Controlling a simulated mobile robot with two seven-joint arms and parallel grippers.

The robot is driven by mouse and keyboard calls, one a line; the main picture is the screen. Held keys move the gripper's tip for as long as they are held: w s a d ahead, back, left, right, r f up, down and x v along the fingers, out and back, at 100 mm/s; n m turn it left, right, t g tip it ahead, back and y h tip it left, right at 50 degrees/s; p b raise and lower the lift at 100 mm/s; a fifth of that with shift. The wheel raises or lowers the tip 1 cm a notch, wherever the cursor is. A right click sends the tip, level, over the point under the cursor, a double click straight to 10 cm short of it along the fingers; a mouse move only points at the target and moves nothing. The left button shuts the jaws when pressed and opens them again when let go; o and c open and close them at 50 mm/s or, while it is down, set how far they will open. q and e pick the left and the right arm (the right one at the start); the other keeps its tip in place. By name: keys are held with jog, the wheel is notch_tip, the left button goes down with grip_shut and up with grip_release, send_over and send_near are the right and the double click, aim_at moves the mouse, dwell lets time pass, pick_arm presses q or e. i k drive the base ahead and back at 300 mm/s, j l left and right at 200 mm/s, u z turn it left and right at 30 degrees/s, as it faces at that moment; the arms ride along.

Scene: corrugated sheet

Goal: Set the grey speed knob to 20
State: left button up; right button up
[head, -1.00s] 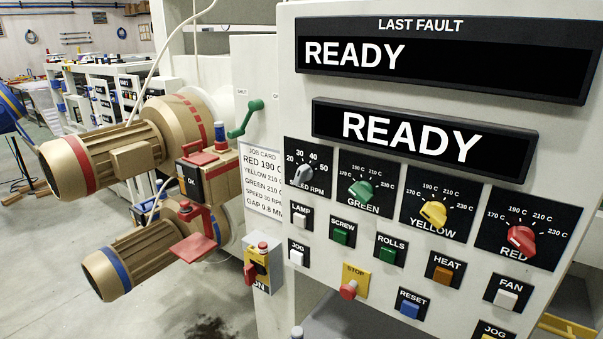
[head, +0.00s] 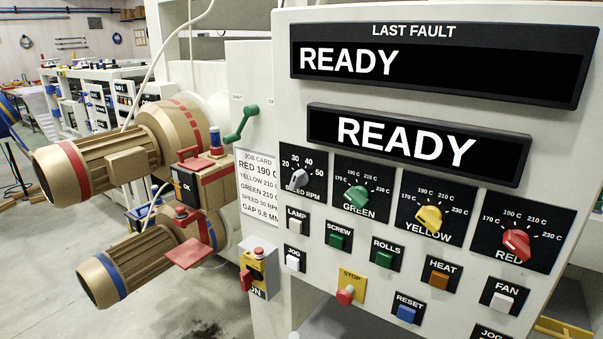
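The grey speed knob (head: 298,180) is on the black dial plate marked SPEED RPM (head: 305,196), at the upper left of the knob row on the white control panel. The dial scale reads 20, 30, 40, 50 from left to upper right. The knob's ridge slants from lower left to upper right. It is too small to tell exactly which number it is set to. Nothing touches or covers the knob. Neither of my grippers is in view.
To the right are green (head: 357,196), yellow (head: 429,216) and red (head: 516,242) knobs. Several push buttons lie below, with a red stop button (head: 345,295). A green lever (head: 241,124) and gold motors (head: 97,165) stand left. The space before the panel looks clear.

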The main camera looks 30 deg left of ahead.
aim_at(300, 178)
jog(key=j+z, duration=0.15)
jog(key=j, duration=2.75)
